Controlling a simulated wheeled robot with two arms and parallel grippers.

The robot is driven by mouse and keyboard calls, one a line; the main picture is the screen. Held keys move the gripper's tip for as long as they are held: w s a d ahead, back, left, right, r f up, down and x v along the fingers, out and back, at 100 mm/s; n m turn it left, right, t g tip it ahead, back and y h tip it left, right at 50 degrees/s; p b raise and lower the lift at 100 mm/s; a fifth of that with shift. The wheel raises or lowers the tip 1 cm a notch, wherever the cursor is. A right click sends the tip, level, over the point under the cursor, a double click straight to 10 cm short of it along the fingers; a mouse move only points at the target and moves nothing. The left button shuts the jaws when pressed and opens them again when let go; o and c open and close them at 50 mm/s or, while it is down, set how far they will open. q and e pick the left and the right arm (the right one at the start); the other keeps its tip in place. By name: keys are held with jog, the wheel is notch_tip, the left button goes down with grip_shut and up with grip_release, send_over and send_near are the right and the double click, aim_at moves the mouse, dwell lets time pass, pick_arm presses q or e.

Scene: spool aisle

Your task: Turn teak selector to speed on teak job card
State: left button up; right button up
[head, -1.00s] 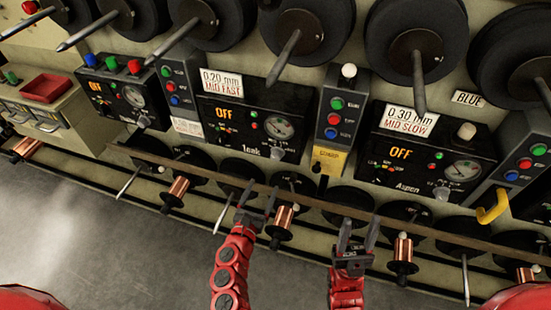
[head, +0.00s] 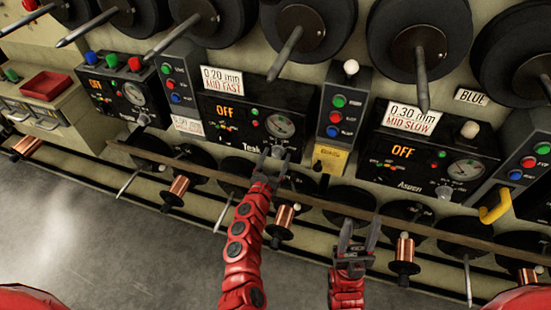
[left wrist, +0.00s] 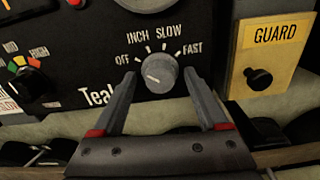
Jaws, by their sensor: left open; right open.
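The teak selector (left wrist: 161,73) is a grey round knob on the black Teak panel (head: 240,122), with marks OFF, INCH, SLOW and FAST around it. A pale line on the knob points left, towards the OFF side. The panel's display reads OFF in orange. The teak job card (head: 221,81) above the panel reads 0.20 mm MID FAST. My left gripper (head: 271,162) is open at the selector; in the left wrist view its fingers stand on either side of the knob, and I cannot tell whether they touch it. My right gripper (head: 358,236) is open and empty, lower right.
A brown rail (head: 205,176) runs below the panels, with copper spools (head: 283,219) under it. A yellow GUARD plate (left wrist: 275,48) with a black knob is right of the selector. A multicoloured dial (left wrist: 32,84) is on its left. The Aspen panel (head: 425,150) is further right.

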pick_arm(q)
grip_shut()
jog(key=shift+m, duration=0.3)
jog(key=m+b, duration=0.2)
jog(key=m, duration=0.1)
jog(key=shift+f+m+b, duration=0.2)
jog(key=shift+m+b, duration=0.1)
jog(key=shift+b, duration=0.05)
jog(key=m+b, duration=0.3)
jog(key=m, duration=0.3)
jog(key=m+b, duration=0.3)
jog(key=m, duration=0.2)
jog(key=shift+r+m, duration=0.15)
jog(key=shift+m, duration=0.25)
jog(key=m+b, duration=0.1)
jog(key=m, duration=0.3)
jog(key=shift+m+b, duration=0.35)
jog(key=shift+m, duration=0.05)
jog(key=shift+a+r, duration=0.1)
